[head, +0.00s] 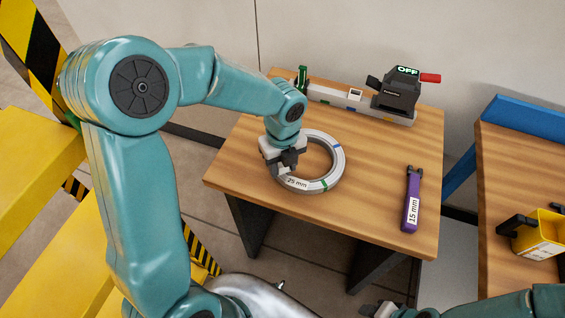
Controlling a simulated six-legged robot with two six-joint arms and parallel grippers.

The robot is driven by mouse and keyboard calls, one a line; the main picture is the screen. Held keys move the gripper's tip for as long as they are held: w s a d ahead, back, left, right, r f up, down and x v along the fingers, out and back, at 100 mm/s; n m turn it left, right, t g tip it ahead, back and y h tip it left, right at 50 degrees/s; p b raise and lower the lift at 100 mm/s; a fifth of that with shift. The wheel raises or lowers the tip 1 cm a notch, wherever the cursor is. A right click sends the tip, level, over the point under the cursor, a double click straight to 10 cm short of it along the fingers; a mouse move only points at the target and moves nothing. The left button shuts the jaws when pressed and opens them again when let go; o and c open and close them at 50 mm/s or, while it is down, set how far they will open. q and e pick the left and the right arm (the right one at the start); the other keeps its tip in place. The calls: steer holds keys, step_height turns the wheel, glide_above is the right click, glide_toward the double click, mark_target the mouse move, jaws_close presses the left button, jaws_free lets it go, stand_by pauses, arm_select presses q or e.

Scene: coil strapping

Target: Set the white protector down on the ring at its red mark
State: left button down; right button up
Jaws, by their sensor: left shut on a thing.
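The grey ring (338,168) lies flat on the wooden table. It has a "25 mm" label at the front, a green mark at the front right and a blue mark at the right. No red mark shows; the left part of the ring is covered by my gripper. My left gripper (288,160) is over the ring's left side, pointing down, shut on the white protector. The protector is hidden by the fingers, and I cannot tell whether it touches the ring. My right gripper (374,310) is at the bottom edge, partly cut off, away from the ring.
A purple "15 mm" tool (411,200) lies on the table (385,160) at the right. A black device (397,92) with an "OFF" display and red handle stands at the back on a grey rail (330,96), with a green item. A yellow bin (540,235) is on another table.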

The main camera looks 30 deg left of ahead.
arm_select(q)
steer(key=shift+f+b, duration=0.65)
steer(key=shift+f, duration=0.3)
steer(key=c, duration=0.5)
jaws_free()
steer(key=shift+c, duration=0.2)
steer(key=shift+r, duration=0.1)
step_height(320, 180, up, 16)
steer(key=p, duration=0.1)
